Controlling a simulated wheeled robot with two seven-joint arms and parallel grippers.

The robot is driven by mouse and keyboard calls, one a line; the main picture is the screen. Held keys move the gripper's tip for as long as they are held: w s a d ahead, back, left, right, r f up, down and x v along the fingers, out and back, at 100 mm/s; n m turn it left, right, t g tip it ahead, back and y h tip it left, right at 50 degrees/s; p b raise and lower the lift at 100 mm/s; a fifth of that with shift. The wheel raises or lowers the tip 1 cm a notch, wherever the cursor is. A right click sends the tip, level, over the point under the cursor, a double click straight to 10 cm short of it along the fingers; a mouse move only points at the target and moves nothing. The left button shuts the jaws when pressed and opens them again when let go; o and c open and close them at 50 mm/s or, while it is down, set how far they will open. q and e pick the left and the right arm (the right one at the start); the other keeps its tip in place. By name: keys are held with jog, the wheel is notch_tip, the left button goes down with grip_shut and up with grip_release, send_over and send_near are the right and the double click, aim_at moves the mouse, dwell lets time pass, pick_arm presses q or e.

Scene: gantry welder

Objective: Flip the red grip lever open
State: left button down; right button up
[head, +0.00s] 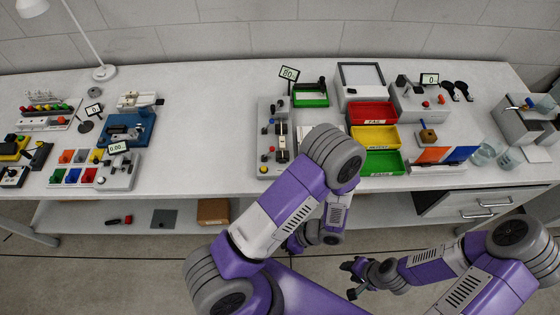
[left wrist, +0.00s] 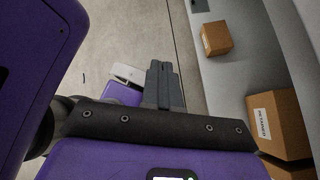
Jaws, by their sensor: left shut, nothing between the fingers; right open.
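I cannot make out a red grip lever for certain in either view. A grey machine (head: 270,142) with small coloured knobs and a dark, pale-topped mechanism stands upright on the bench, left of my raised left arm. My left gripper (left wrist: 165,86) is shut and empty in the left wrist view, below the bench top and over the floor. In the head view it is mostly hidden behind my left arm. My right gripper (head: 354,278) is open and empty, low in front of the bench and apart from everything on it.
Red (head: 371,113), yellow (head: 376,137) and green (head: 379,162) trays stand right of the machine. Other devices fill the bench's left and right ends. Bare bench top (head: 205,135) lies left of the machine. Cardboard boxes (left wrist: 276,122) sit on the lower shelf.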

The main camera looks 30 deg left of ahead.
pick_arm(q)
jog(key=w+d+r+m+t+y+b, duration=0.2)
jog(key=w+r+m+t+y, duration=0.6)
jog(key=w+r+t, duration=0.4)
jog(key=shift+w+d+m+t+y, duration=0.3)
jog(key=shift+w+d+m, duration=0.1)
jog(key=shift+w+d, duration=0.55)
pick_arm(e)
notch_tip(320, 180, down, 2)
jog(key=shift+f, duration=0.25)
pick_arm(q)
jog(key=shift+w+a, duration=0.15)
jog(key=shift+a, duration=0.05)
send_near(269, 152)
jog(key=w+a, duration=0.1)
jog(key=w+a+r, duration=0.1)
jog(key=a, duration=0.1)
jog(key=w+a+r, duration=0.1)
jog(key=shift+a, duration=0.35)
pick_arm(e)
jog(key=shift+f, duration=0.3)
